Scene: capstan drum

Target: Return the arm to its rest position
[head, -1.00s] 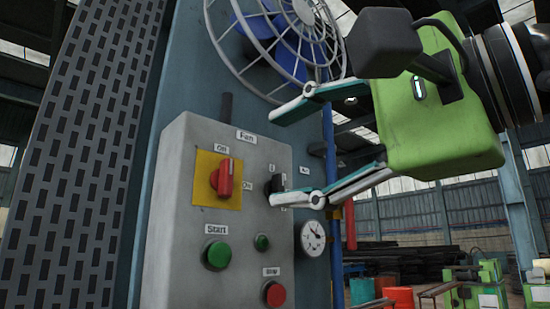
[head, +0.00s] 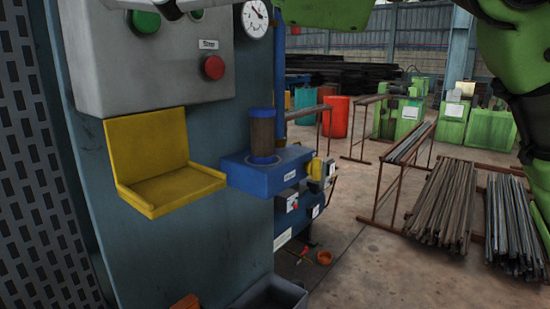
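My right arm comes in from the right, its green links at the upper right edge. The green body of my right gripper (head: 325,12) is cut off by the top edge. On the panel are a green button (head: 146,20) and a red button (head: 214,67). My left gripper is not in view.
A yellow shelf (head: 160,150) juts out below the panel. A brown drum (head: 262,132) stands on a blue base (head: 268,170) beside it. A gauge (head: 255,19) is above. Metal rods (head: 445,205) lie at the right. Open floor (head: 370,270) is in the lower middle.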

